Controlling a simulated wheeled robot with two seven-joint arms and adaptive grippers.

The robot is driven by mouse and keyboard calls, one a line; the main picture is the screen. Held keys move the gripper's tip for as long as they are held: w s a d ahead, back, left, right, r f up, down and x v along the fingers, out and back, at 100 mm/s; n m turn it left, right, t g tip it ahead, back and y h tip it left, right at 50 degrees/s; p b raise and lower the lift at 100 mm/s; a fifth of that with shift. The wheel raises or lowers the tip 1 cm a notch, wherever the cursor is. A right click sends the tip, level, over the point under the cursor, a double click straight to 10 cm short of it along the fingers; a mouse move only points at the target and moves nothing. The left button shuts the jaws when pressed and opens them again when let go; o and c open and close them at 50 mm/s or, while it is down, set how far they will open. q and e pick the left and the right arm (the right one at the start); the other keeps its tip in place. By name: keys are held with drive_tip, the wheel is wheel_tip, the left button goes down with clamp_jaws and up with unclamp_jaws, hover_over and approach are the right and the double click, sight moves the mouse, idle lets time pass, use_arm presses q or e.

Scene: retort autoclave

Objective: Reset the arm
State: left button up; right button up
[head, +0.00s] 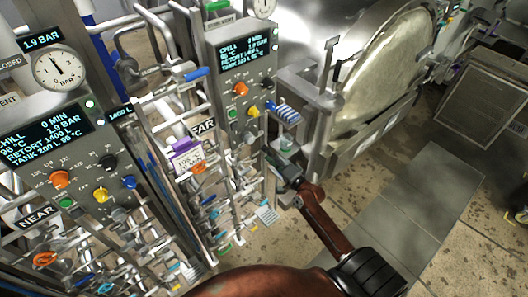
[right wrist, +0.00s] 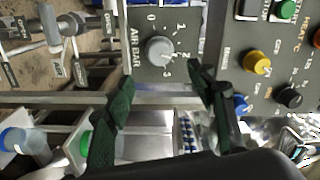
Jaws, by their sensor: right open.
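My right arm (head: 325,220) reaches up from the bottom of the head view to the FAR control panel. My right gripper (head: 285,168) is beside the lower right of that panel, small and partly hidden among the fittings. In the right wrist view its two dark green fingers (right wrist: 163,90) are spread apart with nothing between them. A grey AIR BAR knob (right wrist: 158,51) on a dark plate is beyond the fingertips; I cannot tell that anything touches it. My left gripper is not in view.
The FAR panel (head: 237,75) and NEAR panel (head: 45,150) carry displays and coloured knobs. Pipes and valves crowd the space between them. A large round steel retort door (head: 375,60) stands behind. Free tiled floor (head: 395,215) lies at the right. A blue-capped bottle (right wrist: 20,142) shows at lower left.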

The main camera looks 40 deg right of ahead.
idle(0.5)
drive_tip(key=s+f+n+g+h+b, duration=0.1)
drive_tip(key=s+f+n+g+b, duration=0.35)
drive_tip(key=f, duration=1.05)
drive_tip(key=s+f+m+g+b, duration=0.1)
drive_tip(key=s+f, duration=0.6)
drive_tip(key=f, duration=0.9)
drive_tip(key=s+f+n+g+h+b, duration=0.1)
drive_tip(key=s+f+n+g+b, duration=0.3)
drive_tip(key=f, duration=1.1)
drive_tip(key=s+a+f+n+g+b, duration=0.1)
drive_tip(key=s+a+f, duration=0.1)
drive_tip(key=s+f, duration=0.7)
drive_tip(key=s+a+f+n+g+b, duration=0.1)
drive_tip(key=s+a+f+g, duration=0.15)
drive_tip(key=s+f, duration=0.6)
drive_tip(key=s+a+f+n+g+b, duration=0.2)
drive_tip(key=s+f, duration=0.4)
drive_tip(key=s, duration=0.5)
drive_tip(key=s+a+f+n+g+b, duration=0.2)
drive_tip(key=s+a+f+n, duration=0.2)
drive_tip(key=s, duration=0.7)
wheel_tip(320, 180, down, 3)
drive_tip(key=shift+s+a+r+y, duration=0.15)
drive_tip(key=shift+s+a+y, duration=0.15)
drive_tip(key=shift+a, duration=0.15)
drive_tip(key=shift+o, duration=0.5)
drive_tip(key=shift+w, duration=0.1)
